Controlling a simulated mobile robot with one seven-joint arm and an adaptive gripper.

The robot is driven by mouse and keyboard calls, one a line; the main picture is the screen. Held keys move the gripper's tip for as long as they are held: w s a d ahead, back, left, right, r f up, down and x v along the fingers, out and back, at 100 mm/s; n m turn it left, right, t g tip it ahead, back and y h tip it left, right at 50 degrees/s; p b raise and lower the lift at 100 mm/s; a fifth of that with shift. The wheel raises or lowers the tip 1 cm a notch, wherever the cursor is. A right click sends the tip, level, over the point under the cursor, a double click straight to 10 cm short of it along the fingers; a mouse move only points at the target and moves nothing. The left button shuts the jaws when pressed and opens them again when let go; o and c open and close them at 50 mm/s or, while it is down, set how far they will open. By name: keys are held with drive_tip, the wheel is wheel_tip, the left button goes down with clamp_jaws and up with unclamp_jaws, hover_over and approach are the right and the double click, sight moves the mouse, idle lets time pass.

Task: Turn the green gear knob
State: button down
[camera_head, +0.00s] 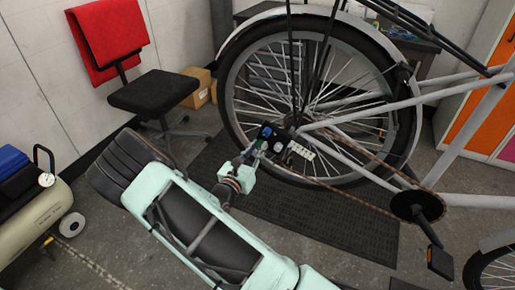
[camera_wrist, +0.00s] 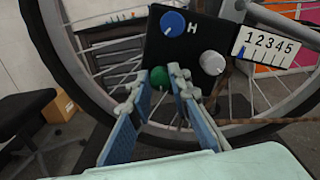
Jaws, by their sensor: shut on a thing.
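The green gear knob (camera_wrist: 159,79) sits at the lower left of a black panel (camera_wrist: 190,42) in the wrist view. My gripper (camera_wrist: 161,83) has one finger on each side of this knob and is shut on it. A blue knob (camera_wrist: 173,22) is above it, beside a white letter H. A pale grey knob (camera_wrist: 212,63) is to its right. In the head view my gripper (camera_head: 255,154) reaches the panel (camera_head: 281,137) at the bicycle's rear wheel hub. The green knob is too small there to make out well.
A white plate (camera_wrist: 263,45) with the digits 12345 and a scale is right of the panel. The spoked wheel (camera_head: 340,98), chain and pedal (camera_head: 440,262) are close by. A black chair (camera_head: 152,92) with a red back stands left. A dark mat (camera_head: 320,215) lies below.

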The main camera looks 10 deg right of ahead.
drive_tip(key=m+b, duration=0.1)
drive_tip(key=m, duration=0.3)
drive_tip(key=shift+f+m, duration=0.1)
drive_tip(key=shift+m, duration=0.2)
drive_tip(key=shift+m+b, duration=1.05)
drive_tip(key=shift+m, duration=0.95)
drive_tip(key=c, duration=1.8)
unclamp_jaws()
drive_tip(key=shift+s, duration=0.15)
drive_tip(key=v, duration=1.1)
drive_tip(key=shift+s+a, duration=0.25)
drive_tip(key=shift+s, duration=0.05)
drive_tip(key=shift+m, duration=0.3)
